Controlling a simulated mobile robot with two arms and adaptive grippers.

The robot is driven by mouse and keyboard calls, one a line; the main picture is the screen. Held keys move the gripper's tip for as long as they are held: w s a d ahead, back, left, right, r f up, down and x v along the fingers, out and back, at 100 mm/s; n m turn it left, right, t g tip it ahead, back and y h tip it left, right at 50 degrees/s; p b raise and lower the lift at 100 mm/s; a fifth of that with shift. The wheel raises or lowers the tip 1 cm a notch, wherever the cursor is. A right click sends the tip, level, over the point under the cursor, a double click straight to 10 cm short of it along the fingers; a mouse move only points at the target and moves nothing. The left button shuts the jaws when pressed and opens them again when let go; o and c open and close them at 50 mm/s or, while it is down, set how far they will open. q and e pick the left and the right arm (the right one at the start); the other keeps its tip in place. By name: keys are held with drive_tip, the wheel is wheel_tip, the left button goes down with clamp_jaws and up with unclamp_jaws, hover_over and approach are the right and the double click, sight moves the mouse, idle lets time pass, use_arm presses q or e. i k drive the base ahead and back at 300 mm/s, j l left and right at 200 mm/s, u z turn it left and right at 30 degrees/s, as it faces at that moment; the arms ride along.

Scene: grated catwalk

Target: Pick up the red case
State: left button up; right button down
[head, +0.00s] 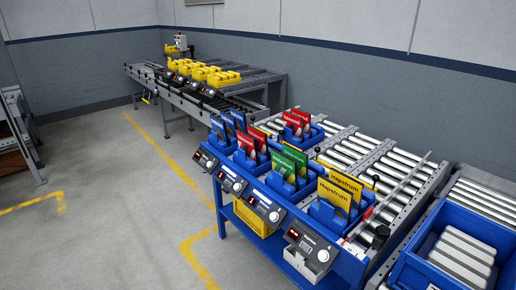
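Red flat cases with lettering stand upright in blue holders on the blue workstation. One red case (246,142) is at the left of the row, behind a control box. Another red case (296,122) is farther back, near the rollers. I cannot tell exactly how many cases each holder has. Neither of my grippers is in view.
Yellow (340,192), green (288,163) and blue cases (218,128) stand in neighbouring holders. Control boxes (265,208) line the station's front edge. A roller conveyor (365,160) runs behind. A blue bin (480,222) is at right. Grey floor (120,215) lies open at left.

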sight(247, 143)
drive_tip(key=z, duration=1.6)
drive_tip(key=i+j, duration=0.1)
drive_tip(key=j, duration=0.5)
